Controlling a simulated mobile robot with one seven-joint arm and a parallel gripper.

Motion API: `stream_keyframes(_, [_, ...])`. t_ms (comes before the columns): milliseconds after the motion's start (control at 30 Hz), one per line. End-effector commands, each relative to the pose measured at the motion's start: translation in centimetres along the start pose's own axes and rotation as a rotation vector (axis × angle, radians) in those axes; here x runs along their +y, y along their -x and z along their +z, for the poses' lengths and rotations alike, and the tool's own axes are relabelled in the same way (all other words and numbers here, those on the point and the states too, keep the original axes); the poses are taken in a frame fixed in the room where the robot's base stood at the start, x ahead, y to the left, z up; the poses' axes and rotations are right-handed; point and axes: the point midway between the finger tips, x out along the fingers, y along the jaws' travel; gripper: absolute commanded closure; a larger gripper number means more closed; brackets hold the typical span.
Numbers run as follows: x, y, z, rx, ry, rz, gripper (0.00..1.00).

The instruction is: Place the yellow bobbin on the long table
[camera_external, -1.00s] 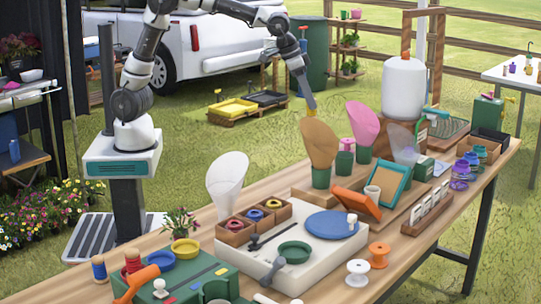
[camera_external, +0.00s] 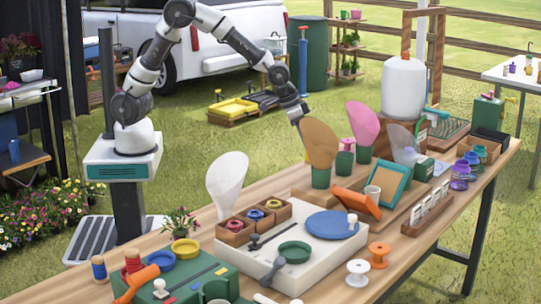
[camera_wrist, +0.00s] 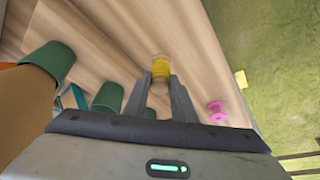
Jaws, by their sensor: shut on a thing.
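The yellow bobbin (camera_wrist: 157,72) shows in the wrist view between my fingertips, over pale wood planks. My gripper (camera_wrist: 158,82) is shut on it. In the external view my gripper (camera_external: 298,118) is at the far side of the long table (camera_external: 408,246), just behind the tan cone, which hides its tip and the bobbin. The table's wood also shows in the wrist view (camera_wrist: 120,45). I cannot tell whether the bobbin touches the wood.
Green pots (camera_wrist: 107,97) stand left of my gripper in the wrist view, and a pink bobbin (camera_wrist: 217,112) is at its right near the table edge. The tan cone (camera_external: 319,143) and pink cone (camera_external: 363,122) stand close by. Grass lies beyond the edge.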

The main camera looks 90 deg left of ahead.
Motion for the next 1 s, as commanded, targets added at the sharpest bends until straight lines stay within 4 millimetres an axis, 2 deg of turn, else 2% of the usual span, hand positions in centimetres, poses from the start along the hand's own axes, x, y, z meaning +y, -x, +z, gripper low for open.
stream_keyframes(167, [0.0, -1.3, 0.6, -0.001, -0.001, 0.0, 0.98])
stream_keyframes(367, [0.0, -3.9, 1.6, -0.001, -0.001, 0.0, 0.98])
stream_keyframes(767, [0.0, -4.4, 1.8, 0.001, -0.001, 0.001, 0.98])
stream_keyframes(800, [0.0, -4.2, 1.7, 0.001, -0.001, 0.001, 0.7])
stream_keyframes(867, [0.0, -4.2, 1.7, 0.001, -0.001, 0.001, 0.6])
stream_keyframes(1000, [0.0, -4.2, 1.7, 0.001, -0.001, 0.001, 0.58])
